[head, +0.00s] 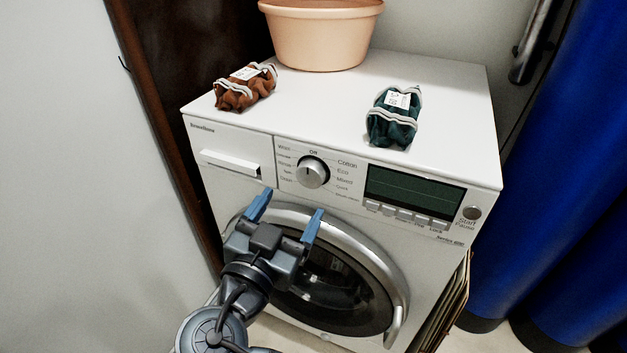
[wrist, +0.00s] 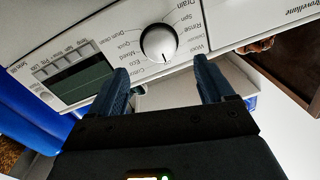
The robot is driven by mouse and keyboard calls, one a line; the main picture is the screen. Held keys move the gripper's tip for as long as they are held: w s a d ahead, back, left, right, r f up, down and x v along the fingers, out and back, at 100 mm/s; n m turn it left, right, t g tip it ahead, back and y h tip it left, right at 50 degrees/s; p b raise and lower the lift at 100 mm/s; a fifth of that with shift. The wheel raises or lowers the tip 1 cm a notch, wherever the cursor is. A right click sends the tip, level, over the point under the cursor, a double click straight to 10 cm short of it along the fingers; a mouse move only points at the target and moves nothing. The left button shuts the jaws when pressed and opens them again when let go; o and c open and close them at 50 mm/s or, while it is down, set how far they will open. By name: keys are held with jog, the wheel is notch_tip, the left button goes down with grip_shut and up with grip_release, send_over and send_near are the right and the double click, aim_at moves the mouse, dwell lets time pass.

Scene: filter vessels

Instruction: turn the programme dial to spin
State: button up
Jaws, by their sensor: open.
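The programme dial (head: 312,172) is a round silver-white knob with a dark surround on the washing machine's front panel. Printed programme names ring it, with Off at the top in the head view. In the wrist view the dial (wrist: 158,43) shows ahead of the fingers, with Spin, Drain and Rinse among the labels around it. My gripper (head: 284,214) is open and empty, its blue fingers apart, below and in front of the dial. In the wrist view my gripper (wrist: 164,82) has the dial roughly between and beyond its fingertips, not touching it.
The washing machine (head: 460,82) has a drawer (head: 232,162) left of the dial, a display (head: 412,191) with buttons to its right, and a round door (head: 335,285) below. A tub (head: 320,35), a brown bundle (head: 245,87) and a green bundle (head: 394,117) stand on top. A blue curtain (head: 570,170) hangs right.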

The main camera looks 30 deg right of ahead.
aim_at(309, 178)
jog(key=x, duration=0.7)
jog(key=shift+w+d, duration=0.2)
jog(key=shift+d, duration=0.05)
jog(key=c, duration=1)
